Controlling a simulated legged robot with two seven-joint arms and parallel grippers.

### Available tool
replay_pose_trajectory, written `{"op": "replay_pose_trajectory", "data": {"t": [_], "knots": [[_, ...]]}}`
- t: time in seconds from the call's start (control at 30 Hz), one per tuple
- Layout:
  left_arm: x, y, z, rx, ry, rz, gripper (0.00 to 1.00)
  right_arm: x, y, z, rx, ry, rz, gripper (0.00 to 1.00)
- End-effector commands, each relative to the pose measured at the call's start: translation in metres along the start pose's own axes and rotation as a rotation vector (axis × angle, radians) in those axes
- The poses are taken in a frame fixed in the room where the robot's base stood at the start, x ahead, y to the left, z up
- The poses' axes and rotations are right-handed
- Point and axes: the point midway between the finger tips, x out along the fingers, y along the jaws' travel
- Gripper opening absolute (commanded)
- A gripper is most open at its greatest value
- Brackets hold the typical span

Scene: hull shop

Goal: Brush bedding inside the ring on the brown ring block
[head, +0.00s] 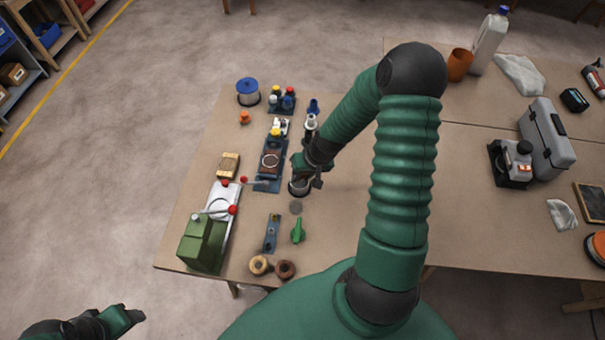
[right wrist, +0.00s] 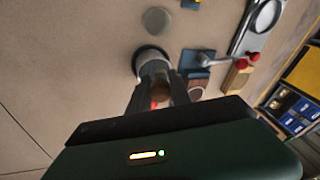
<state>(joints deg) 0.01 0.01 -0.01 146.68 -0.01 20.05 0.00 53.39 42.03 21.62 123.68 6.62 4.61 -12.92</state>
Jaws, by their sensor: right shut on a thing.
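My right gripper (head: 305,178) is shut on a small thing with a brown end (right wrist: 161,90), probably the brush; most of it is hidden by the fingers. It is right above a round pale-rimmed pot (head: 299,187), which also shows beyond the fingertips in the right wrist view (right wrist: 152,57). I cannot tell whether the held thing touches the pot's contents. The brown ring (head: 270,162) lies on a dark blue block (head: 266,184), left of the gripper. It shows partly in the right wrist view (right wrist: 196,91). My left gripper (head: 128,317) is off the table at lower left; its jaws are unclear.
A green machine (head: 202,243) with red knobs stands at the table's left edge. A wooden block (head: 228,165) lies left of the ring. A grey disc (head: 295,208), a green tool (head: 298,230) and a blue plate (head: 272,233) lie nearer me. Bottles (head: 311,121) stand behind the gripper.

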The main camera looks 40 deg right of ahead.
Motion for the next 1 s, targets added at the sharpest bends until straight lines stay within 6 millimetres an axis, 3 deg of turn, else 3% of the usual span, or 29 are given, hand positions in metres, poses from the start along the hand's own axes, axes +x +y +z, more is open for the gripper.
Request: {"op": "replay_pose_trajectory", "data": {"t": [1.0], "knots": [[0.0027, 0.0001, 0.0006, 0.0, 0.0, 0.0, 0.59, 0.0046, 0.0023, 0.0002, 0.002, -0.001, -0.001, 0.0]]}}
